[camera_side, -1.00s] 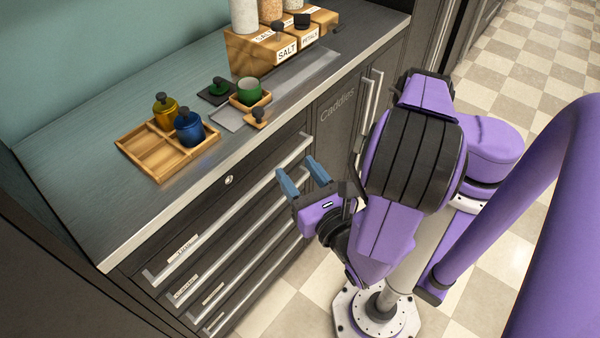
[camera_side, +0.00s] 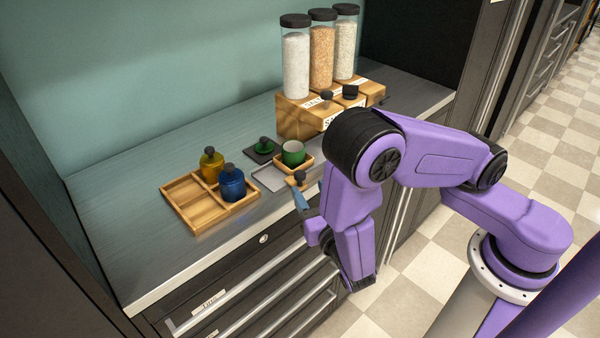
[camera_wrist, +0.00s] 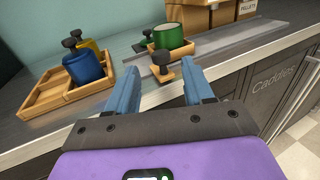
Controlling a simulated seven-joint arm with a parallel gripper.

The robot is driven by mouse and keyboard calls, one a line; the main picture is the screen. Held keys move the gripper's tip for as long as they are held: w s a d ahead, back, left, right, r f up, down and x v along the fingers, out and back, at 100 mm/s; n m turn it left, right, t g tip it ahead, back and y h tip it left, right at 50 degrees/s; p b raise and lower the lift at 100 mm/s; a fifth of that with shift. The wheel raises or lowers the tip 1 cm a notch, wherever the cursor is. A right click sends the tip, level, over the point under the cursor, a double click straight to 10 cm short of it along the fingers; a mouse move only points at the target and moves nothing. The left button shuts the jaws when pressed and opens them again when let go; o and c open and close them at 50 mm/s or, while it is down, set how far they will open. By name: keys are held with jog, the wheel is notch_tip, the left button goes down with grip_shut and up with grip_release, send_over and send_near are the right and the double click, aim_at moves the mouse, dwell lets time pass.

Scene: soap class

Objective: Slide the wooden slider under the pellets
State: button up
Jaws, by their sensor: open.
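The wooden slider is a small square tray holding a green cup (camera_side: 293,152), with a wooden handle (camera_side: 299,182) carrying a black knob toward the counter's front edge. In the wrist view the handle (camera_wrist: 163,76) shows just beyond and between my fingertips. My gripper (camera_side: 302,200) is open and empty, its blue fingers at the counter's front edge by the handle. Contact cannot be told. The block labelled PELLETS (camera_wrist: 247,8) stands at the upper right of the wrist view. My arm hides part of the dispenser fronts in the side view.
A grey metal track (camera_wrist: 230,42) runs right past the dispensers. Three tall jars (camera_side: 321,55) stand on wooden blocks (camera_side: 298,118). A divided wooden tray (camera_side: 185,200) holds yellow (camera_side: 211,166) and blue (camera_side: 231,184) bottles at left. A green lid (camera_side: 263,145) lies behind the slider.

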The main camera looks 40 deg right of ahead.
aim_at(302, 176)
jog(key=x, duration=0.7)
jog(key=shift+w, duration=0.1)
grip_shut()
